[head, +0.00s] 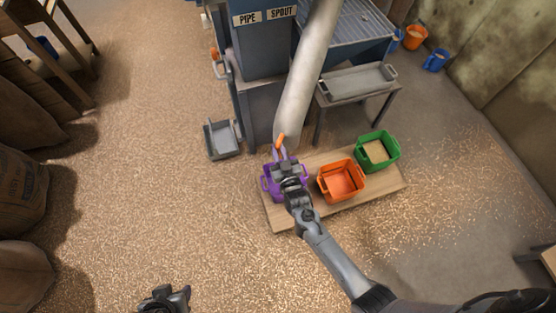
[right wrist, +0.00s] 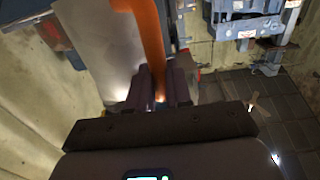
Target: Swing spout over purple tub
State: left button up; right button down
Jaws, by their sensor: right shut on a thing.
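The spout (head: 305,75) is a long pale tube coming down from the blue machine, with its lower end above the purple tub (head: 268,184). An orange handle (head: 281,141) sticks out at the spout's lower end. My right gripper (head: 281,155) is shut on this handle and hides part of the purple tub. In the right wrist view the orange handle (right wrist: 150,45) runs between the fingers, with the pale spout (right wrist: 105,55) behind it. Whether the spout's mouth is exactly centred over the tub is hidden. My left gripper (head: 165,298) is at the bottom edge, away from the tubs; its fingers are unclear.
An orange tub (head: 340,180) and a green tub (head: 377,151) holding grain stand beside the purple one on a wooden board (head: 345,205). A grey tray (head: 222,138) lies by the machine (head: 262,50). Grain covers the open floor at left.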

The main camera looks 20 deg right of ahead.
pick_arm(q)
jog(key=shift+s+d+f, duration=0.1)
jog(key=shift+s+f, duration=0.1)
pick_arm(e)
jog(key=shift+a+f, duration=0.1)
jog(key=shift+f, duration=0.35)
jog(key=c, duration=1.4)
grip_release()
jog(key=o, duration=0.3)
jog(key=shift+w+a+r, duration=0.15)
jog(key=shift+w+r, duration=0.05)
jog(key=shift+w, duration=0.25)
jog(key=shift+w+a+r, duration=0.1)
jog(key=shift+w+r, duration=0.1)
jog(key=shift+w, duration=0.25)
pick_arm(q)
jog(key=shift+w+a+r, duration=0.15)
jog(key=shift+w+a, duration=0.15)
jog(key=shift+w, duration=0.35)
pick_arm(e)
jog(key=shift+s, duration=0.15)
jog(key=shift+s, duration=0.1)
